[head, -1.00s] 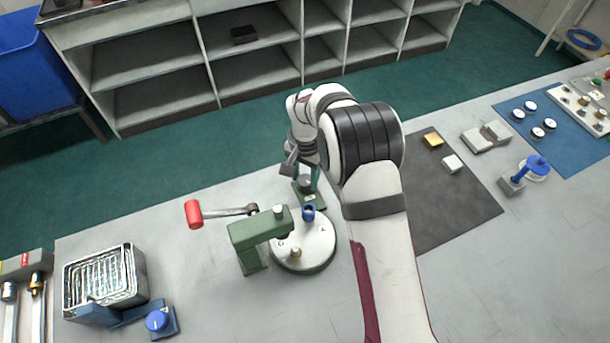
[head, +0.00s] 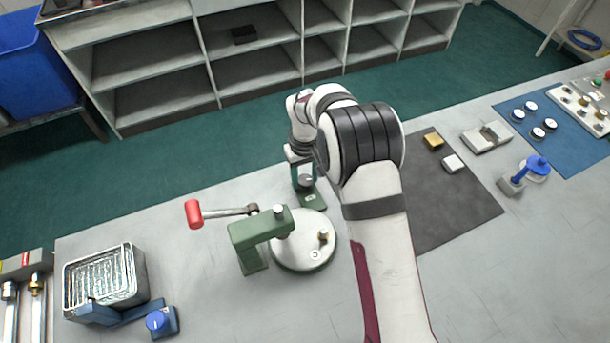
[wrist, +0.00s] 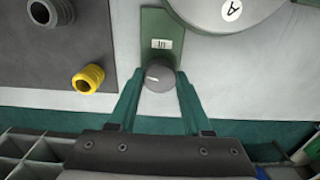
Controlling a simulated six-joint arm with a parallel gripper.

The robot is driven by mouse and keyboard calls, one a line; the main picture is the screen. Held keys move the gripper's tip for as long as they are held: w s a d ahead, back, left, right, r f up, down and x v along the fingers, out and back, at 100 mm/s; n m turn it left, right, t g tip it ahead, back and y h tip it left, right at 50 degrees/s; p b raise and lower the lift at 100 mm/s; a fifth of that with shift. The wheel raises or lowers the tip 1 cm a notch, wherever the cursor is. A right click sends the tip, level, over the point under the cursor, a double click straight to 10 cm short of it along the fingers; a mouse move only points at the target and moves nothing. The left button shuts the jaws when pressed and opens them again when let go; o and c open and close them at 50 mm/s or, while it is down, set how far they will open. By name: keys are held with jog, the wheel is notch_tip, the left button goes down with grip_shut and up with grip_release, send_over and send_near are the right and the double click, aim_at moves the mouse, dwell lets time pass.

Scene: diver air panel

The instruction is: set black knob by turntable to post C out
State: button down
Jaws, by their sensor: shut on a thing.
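The black knob (wrist: 160,77) sits at the end of a green base plate (wrist: 158,25) beside the turntable. My gripper (wrist: 160,84) has its two green fingers on either side of the knob, shut on it. The knob's pale pointer line shows on its top. In the head view, the gripper (head: 304,180) reaches down at the knob behind the turntable (head: 290,258). A brass fitting (head: 323,237) stands on the turntable's right side. The letter A (wrist: 231,10) shows on the turntable near the knob. The small window mark (wrist: 161,44) is too small to read surely.
A green press (head: 255,228) with a red-handled lever (head: 194,214) overhangs the turntable's left side. A dark mat (head: 450,205) lies right of my arm.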

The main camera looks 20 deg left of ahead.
aim_at(305, 180)
jog(key=shift+n, duration=1.1)
jog(key=shift+c, duration=1.7)
grip_release()
jog(key=shift+r, duration=0.1)
notch_tip(305, 180, up, 16)
jog(key=shift+f, duration=0.2)
